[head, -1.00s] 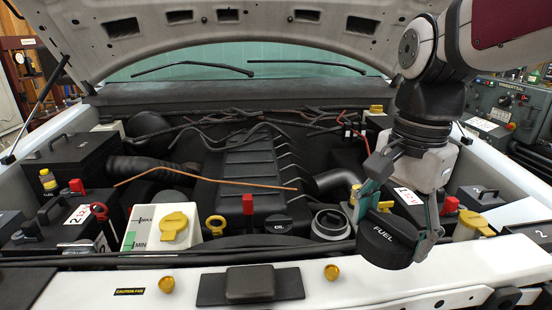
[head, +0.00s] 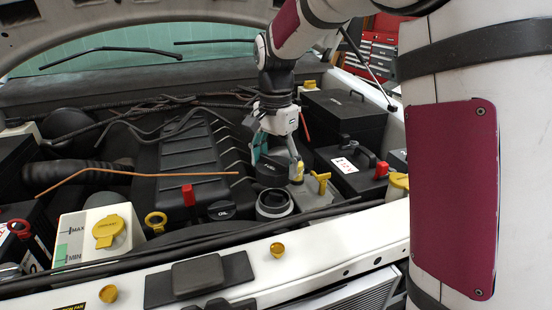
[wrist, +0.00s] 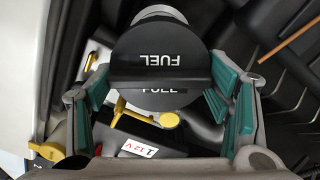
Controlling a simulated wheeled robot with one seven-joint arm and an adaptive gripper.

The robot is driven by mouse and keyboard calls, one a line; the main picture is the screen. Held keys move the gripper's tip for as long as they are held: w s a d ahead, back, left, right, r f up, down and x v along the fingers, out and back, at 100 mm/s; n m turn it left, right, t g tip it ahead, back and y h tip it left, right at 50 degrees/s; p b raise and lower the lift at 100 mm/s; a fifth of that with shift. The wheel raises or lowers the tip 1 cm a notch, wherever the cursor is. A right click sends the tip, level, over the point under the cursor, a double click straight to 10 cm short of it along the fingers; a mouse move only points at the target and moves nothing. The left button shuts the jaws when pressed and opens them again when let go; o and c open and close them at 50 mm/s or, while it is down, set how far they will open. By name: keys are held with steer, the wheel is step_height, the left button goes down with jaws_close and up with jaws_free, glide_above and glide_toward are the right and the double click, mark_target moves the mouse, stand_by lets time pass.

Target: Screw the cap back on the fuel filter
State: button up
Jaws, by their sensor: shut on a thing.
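The black cap marked FUEL (head: 271,174) is held in my gripper (head: 270,162), whose teal fingers close on its sides. In the wrist view the cap (wrist: 160,50) fills the space between the fingers, lettered face toward the camera. The open fuel filter (head: 274,211) is a dark round housing with a pale rim, at the front of the engine bay. The cap is apart from it, just above and behind the opening in the head view. A pale rim shows partly behind the cap in the wrist view; most of it is hidden.
The black OIL cap (head: 221,210) is left of the filter. A yellow dipstick handle (head: 320,181) and a battery (head: 347,169) stand close on the right. A copper-coloured rod (head: 140,174) lies across the engine. The front rail (head: 330,259) runs before the filter.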

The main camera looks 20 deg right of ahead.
mark_target(276, 194)
steer(key=shift+f+b, duration=0.45)
steer(key=shift+f, duration=2.3)
steer(key=shift+f, duration=0.8)
steer(key=o, duration=1.2)
steer(key=shift+r, duration=0.1)
